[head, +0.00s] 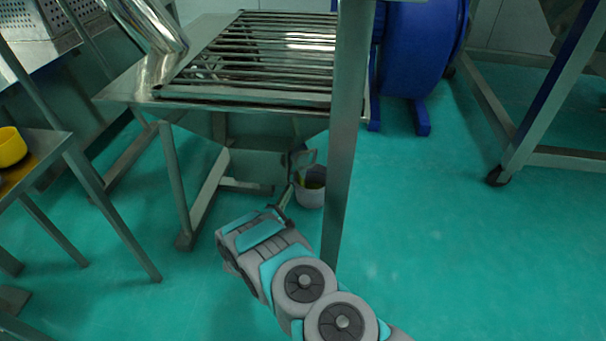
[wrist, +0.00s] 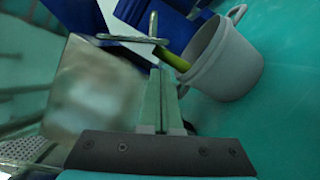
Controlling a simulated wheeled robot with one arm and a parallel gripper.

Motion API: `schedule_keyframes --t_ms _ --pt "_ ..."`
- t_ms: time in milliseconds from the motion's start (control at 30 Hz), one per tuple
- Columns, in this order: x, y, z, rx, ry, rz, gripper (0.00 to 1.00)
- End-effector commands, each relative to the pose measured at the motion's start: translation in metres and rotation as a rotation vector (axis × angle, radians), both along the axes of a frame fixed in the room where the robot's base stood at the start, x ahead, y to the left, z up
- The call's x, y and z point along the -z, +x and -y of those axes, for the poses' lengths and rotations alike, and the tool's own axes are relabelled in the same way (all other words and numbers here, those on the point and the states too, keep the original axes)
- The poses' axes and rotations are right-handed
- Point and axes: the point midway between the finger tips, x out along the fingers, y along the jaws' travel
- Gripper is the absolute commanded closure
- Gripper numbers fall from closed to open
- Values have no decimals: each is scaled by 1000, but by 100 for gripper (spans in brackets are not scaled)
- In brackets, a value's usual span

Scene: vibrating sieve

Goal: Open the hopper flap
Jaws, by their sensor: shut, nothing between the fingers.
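The hopper (head: 255,128) hangs under a steel table with a bar grate. A small metal loop or handle (head: 305,157) juts from its lower right side; in the wrist view a flat metal handle-like bar (wrist: 132,39) lies just beyond the fingertips. A pale metal panel (wrist: 95,95) fills the left of the wrist view; I cannot tell if it is the flap or the hopper wall. My gripper (head: 287,192) is below the loop. In the wrist view my gripper (wrist: 163,75) is shut and empty, its tips close to the bar; contact cannot be told.
A grey bucket (head: 310,188) with something yellow-green in it stands on the floor just right of my gripper; the bucket (wrist: 226,60) is also close in the wrist view. A table post (head: 345,130) rises beside my arm.

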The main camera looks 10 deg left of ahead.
Motion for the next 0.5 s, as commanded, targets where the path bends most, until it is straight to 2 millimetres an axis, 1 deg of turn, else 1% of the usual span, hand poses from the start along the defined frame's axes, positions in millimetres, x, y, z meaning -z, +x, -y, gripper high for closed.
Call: schedule_keyframes --t_ms 167,300,500 --pt "-2 22 8 4 2 3 100" --pt "-5 47 15 6 4 4 100" --pt "-8 76 21 2 4 3 100"
